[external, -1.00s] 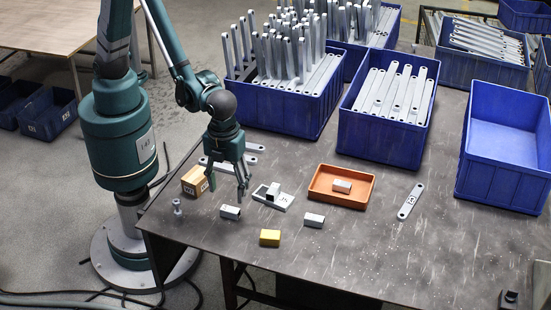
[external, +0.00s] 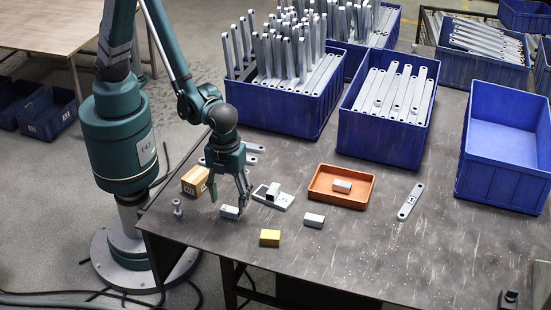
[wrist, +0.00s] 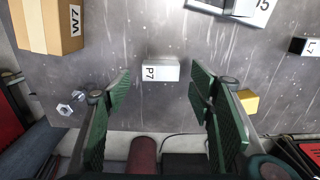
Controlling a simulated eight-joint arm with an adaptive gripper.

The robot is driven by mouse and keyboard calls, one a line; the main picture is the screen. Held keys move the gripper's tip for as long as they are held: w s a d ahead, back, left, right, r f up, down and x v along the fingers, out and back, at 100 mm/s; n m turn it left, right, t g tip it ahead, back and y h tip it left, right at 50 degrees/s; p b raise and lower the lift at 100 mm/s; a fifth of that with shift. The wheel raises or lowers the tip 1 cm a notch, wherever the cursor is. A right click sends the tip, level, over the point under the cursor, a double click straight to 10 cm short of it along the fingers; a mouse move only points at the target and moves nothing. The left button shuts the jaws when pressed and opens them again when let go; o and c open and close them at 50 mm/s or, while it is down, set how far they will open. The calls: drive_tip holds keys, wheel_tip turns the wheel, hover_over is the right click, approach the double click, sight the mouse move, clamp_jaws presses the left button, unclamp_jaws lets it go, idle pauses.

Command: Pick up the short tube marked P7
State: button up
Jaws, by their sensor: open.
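The short tube marked P7 (external: 229,212) lies on the dark table near its front left edge. My gripper (external: 231,200) is open and empty, pointing down just above and around the tube in the external view. In the wrist view my gripper (wrist: 160,88) has its green finger pads on either side, apart from the tube. Whether the tips have reached table height I cannot tell.
A W7 box (external: 195,182) and a bolt (external: 177,207) stand left. A grey tray (external: 285,201) holding a block is right, with an L7 block (wrist: 305,47) and yellow block (external: 270,238) nearby. An orange tray (external: 322,198) and blue crates (external: 388,146) lie farther back.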

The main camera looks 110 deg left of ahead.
sight(230, 209)
drive_tip(key=shift+f+b, duration=0.4)
drive_tip(key=shift+f, duration=1.25)
drive_tip(key=c, duration=1)
